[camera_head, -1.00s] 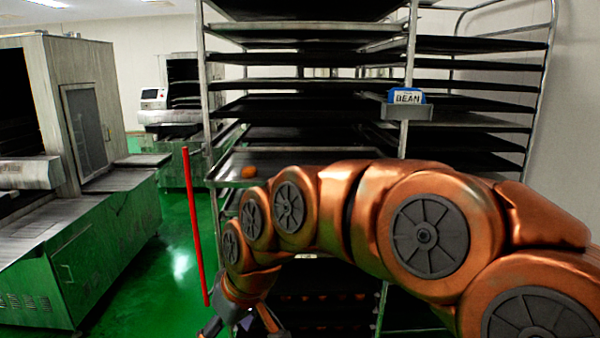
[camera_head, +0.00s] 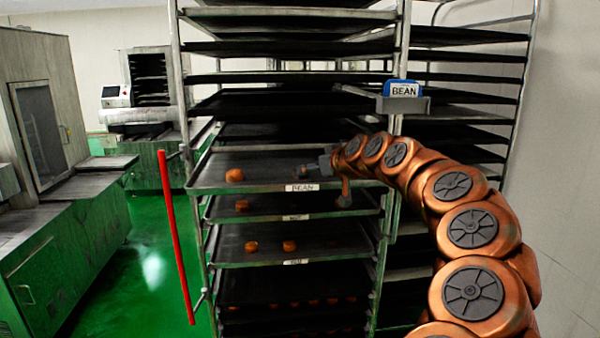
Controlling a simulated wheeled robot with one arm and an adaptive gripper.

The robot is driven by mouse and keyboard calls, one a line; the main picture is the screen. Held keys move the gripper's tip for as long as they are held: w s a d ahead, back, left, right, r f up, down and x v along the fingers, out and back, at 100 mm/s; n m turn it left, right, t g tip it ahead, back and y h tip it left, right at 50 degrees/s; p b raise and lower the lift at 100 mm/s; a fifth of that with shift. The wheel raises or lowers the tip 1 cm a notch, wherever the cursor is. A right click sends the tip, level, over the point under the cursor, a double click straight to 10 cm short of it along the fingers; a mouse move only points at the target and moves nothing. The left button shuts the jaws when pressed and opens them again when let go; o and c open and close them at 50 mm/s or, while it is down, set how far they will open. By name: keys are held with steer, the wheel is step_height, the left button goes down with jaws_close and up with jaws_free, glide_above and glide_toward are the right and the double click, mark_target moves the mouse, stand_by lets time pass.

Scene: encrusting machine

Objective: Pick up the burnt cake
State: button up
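A round orange-brown cake (camera_head: 235,175) sits alone at the left of the pulled-out upper tray (camera_head: 222,188), which has a BEAN label. Another cake (camera_head: 242,206) is on the tray below. Two more cakes, one at the left (camera_head: 251,246) and one near the middle (camera_head: 289,246), sit on the third tray.
The metal rack (camera_head: 180,90) holds several dark trays close above the upper tray. A blue and white BEAN sign (camera_head: 403,88) is on the rack's right post. A red bar (camera_head: 176,237) stands at the left. Lower trays hold several more cakes. Green floor lies open at the left.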

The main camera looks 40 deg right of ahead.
steer(key=shift+w+f+p, duration=0.2)
steer(key=shift+w+p, duration=0.1)
steer(key=shift+w, duration=0.35)
steer(key=shift+w+f+p, duration=0.15)
steer(key=shift+w+p, duration=0.1)
steer(key=shift+w, duration=0.4)
steer(key=shift+p+x, duration=0.8)
steer(key=shift+x, duration=1.2)
steer(key=shift+a+f, duration=0.15)
steer(key=shift+s, duration=0.1)
steer(key=c, duration=1.3)
steer(key=shift+o, duration=0.2)
steer(key=shift+r, duration=0.2)
